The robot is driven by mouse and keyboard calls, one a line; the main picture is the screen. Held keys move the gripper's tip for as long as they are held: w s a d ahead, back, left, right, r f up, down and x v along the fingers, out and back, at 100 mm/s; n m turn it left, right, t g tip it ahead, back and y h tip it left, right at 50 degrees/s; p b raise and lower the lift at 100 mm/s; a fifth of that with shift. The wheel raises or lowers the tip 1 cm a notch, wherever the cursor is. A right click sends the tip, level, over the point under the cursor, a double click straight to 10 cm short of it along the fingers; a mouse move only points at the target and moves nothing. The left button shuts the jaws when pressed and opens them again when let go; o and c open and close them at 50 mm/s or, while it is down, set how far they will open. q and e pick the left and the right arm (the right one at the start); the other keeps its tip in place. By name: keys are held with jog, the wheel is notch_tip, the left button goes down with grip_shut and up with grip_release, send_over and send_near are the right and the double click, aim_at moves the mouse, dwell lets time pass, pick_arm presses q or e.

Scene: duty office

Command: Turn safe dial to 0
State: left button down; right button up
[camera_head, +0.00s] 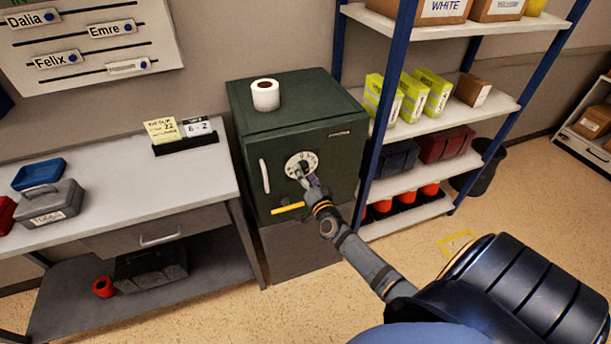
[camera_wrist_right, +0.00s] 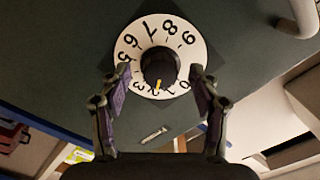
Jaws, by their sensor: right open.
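The dark green safe (camera_head: 335,165) stands against the wall with its door shut. Its white round dial (camera_head: 293,160) is partly covered by my right gripper (camera_head: 308,182) in the head view. In the right wrist view, the dial (camera_wrist_right: 129,48) carries black numbers around a black centre knob (camera_wrist_right: 160,62). A yellow pointer mark on the knob points down toward the low numbers, near the 2, not at the 0. My right gripper (camera_wrist_right: 153,78) is open, its fingers on either side of the knob; I see no finger touching the knob. My left gripper is not in view.
A toilet roll (camera_head: 265,95) stands on the safe. A pale handle (camera_head: 264,175) and a yellow bar (camera_head: 287,208) are on its front. A shelf rack (camera_head: 440,130) stands close on the right, a workbench (camera_head: 150,190) on the left.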

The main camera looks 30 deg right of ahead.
jog(key=shift+w, duration=0.2)
jog(key=shift+c, duration=0.5)
jog(key=c, duration=1.1)
jog(key=shift+o, duration=0.2)
jog(key=shift+r+n+p, duration=0.2)
jog(key=shift+n+p, duration=1.35)
jog(key=shift+n, duration=0.35)
jog(key=n+p, duration=0.2)
jog(key=shift+n, duration=0.4)
jog(key=n+p, duration=0.2)
jog(key=n, duration=0.1)
jog(key=shift+d+f, duration=0.1)
jog(key=shift+f+n+p, duration=0.1)
jog(key=shift+n+p, duration=0.35)
jog(key=shift+n, duration=0.65)
